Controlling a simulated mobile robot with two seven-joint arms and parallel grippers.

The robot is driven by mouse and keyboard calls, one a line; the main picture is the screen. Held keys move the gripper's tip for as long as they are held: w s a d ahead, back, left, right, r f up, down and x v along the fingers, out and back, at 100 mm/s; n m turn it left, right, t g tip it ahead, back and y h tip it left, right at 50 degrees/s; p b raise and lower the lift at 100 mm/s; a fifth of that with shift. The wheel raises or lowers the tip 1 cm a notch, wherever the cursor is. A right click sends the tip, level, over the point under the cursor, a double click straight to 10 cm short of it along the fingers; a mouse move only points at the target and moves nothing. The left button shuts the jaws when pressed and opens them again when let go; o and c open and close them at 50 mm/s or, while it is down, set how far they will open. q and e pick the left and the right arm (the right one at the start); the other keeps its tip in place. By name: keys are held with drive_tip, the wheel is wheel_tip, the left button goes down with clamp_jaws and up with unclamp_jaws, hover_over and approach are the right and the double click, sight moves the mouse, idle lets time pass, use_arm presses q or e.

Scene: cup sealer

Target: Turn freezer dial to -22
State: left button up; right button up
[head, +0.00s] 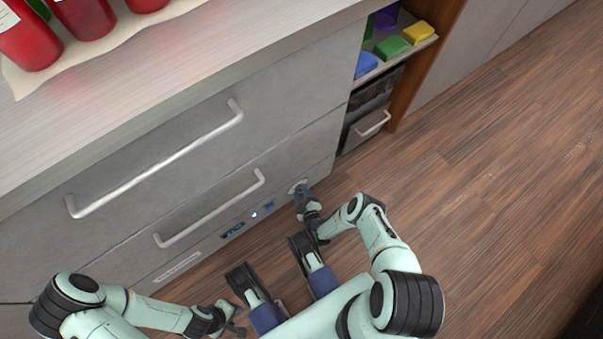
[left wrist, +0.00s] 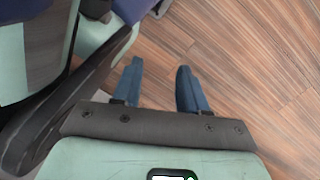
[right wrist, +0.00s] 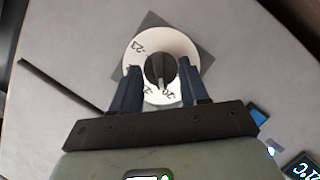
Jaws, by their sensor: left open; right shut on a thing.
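The freezer dial is a white disc with a black knob on the grey lower panel, at the centre of the right wrist view (right wrist: 158,68). In the head view the dial (head: 294,187) is small and partly hidden by my right gripper (head: 303,194). A pale mark on the knob points down in the picture. My right gripper (right wrist: 160,82) is shut on the knob, one blue finger on each side. My left gripper (head: 238,322) is open and empty above the floor; its fingers show in the left wrist view (left wrist: 157,85).
A small lit display (head: 233,230) and buttons sit left of the dial on the panel. An open shelf (head: 398,55) with coloured items stands to the right. The wooden floor (head: 490,200) at right is clear.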

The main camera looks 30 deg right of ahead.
drive_tip(key=shift+d+r+m+g+y, duration=0.1)
drive_tip(key=shift+m+g+y, duration=0.25)
drive_tip(key=shift+m, duration=0.55)
drive_tip(key=shift+w+d+m+y, duration=0.1)
drive_tip(key=shift+m+y, duration=0.35)
drive_tip(key=shift+m, duration=0.15)
use_arm(q)
drive_tip(key=shift+s+f+b, duration=0.15)
drive_tip(key=shift+s+b, duration=0.15)
drive_tip(key=shift+s, duration=0.1)
use_arm(e)
drive_tip(key=m+y, duration=0.2)
drive_tip(key=m, duration=0.1)
drive_tip(key=m+y, duration=0.2)
drive_tip(key=m, duration=0.1)
drive_tip(key=d+m+y, duration=0.1)
drive_tip(key=m+y, duration=0.1)
drive_tip(key=m, duration=0.1)
drive_tip(key=shift+m+y, duration=0.3)
drive_tip(key=o, duration=1)
drive_tip(key=shift+o, duration=0.2)
